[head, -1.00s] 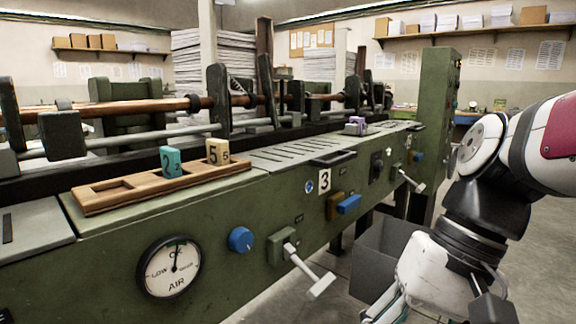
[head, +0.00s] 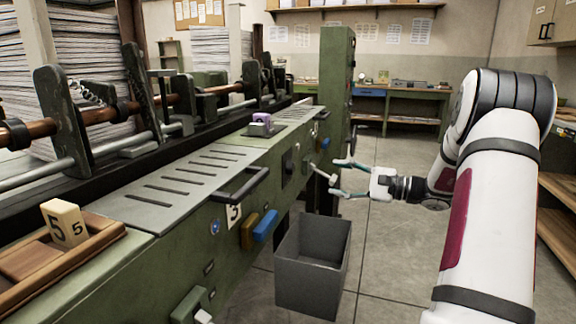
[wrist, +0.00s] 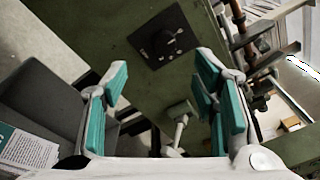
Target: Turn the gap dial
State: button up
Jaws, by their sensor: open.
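A black dial (wrist: 168,42) on a dark square plate sits on the green machine face, ahead of my fingers in the wrist view. Its markings are too small to read, so I cannot confirm that it is the gap dial. The plate also shows in the head view as a small dark panel (head: 287,167). My gripper (head: 338,177) is open beside the machine front, and its teal fingers (wrist: 162,68) are spread and empty in the wrist view. The dial is apart from both fingers.
A pale T-handle lever (wrist: 178,118) juts from the machine close to my gripper. A grey bin (head: 312,262) stands on the floor below. A black bar handle (head: 240,186) and a blue block (head: 265,226) stick out nearer. Floor to the right is open.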

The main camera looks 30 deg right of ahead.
aim_at(294, 169)
jog(key=shift+t, duration=0.3)
jog(key=b+x, duration=0.1)
jog(key=x, duration=0.3)
jog(key=b+x, duration=0.1)
jog(key=x, duration=0.4)
jog(key=d+b+x, duration=0.1)
jog(key=x, duration=0.3)
jog(key=shift+w+a+f+b, duration=0.2)
jog(key=shift+w+b, duration=0.1)
jog(key=shift+w, duration=0.1)
jog(key=c, duration=1.2)
